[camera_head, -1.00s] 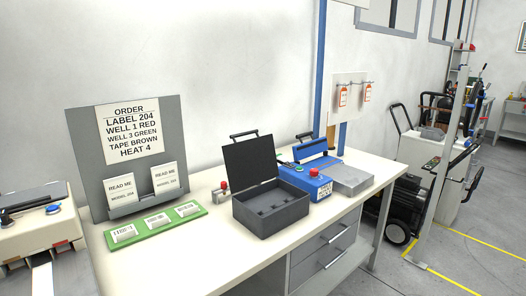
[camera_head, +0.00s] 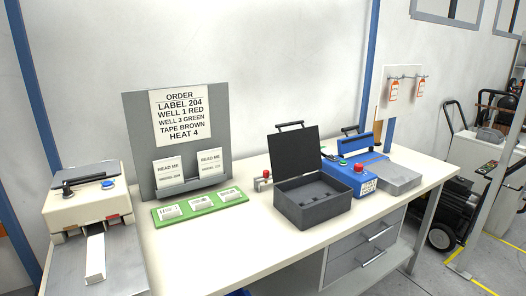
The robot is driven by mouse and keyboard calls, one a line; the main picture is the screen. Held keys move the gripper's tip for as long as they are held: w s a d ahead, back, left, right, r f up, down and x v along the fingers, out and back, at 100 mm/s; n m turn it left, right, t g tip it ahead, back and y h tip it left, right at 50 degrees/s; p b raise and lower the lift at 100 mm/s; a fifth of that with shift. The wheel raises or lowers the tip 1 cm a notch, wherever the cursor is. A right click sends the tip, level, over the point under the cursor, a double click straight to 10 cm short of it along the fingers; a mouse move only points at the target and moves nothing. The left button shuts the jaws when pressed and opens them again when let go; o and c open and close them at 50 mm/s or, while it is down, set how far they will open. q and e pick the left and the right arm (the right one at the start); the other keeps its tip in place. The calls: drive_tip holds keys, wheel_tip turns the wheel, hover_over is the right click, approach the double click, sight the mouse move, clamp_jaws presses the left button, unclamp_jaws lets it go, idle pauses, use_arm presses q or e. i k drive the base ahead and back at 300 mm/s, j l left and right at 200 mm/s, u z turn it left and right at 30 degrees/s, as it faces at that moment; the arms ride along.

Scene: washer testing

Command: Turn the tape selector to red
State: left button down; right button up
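A cream machine (camera_head: 88,212) stands at the left. On its top are a dark lever or handle (camera_head: 84,181) and a blue button (camera_head: 107,184). Its front edge has small coloured marks, a reddish one (camera_head: 114,219) at the right and a yellow-brown one at the left. A white strip (camera_head: 95,258) extends from its front. Which part is the tape selector, and where it points, is too small to tell. The order sheet (camera_head: 181,114) on the grey board reads "TAPE BROWN". Neither gripper is in view.
A green tray (camera_head: 176,219) with white labels lies before the grey board (camera_head: 135,120). An open grey case (camera_head: 312,212), a blue machine (camera_head: 346,184) with a red button and a grey block (camera_head: 398,181) stand to the right. The table front (camera_head: 215,262) is clear.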

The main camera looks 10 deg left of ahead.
sight(66, 186)
drive_tip(key=u, duration=1)
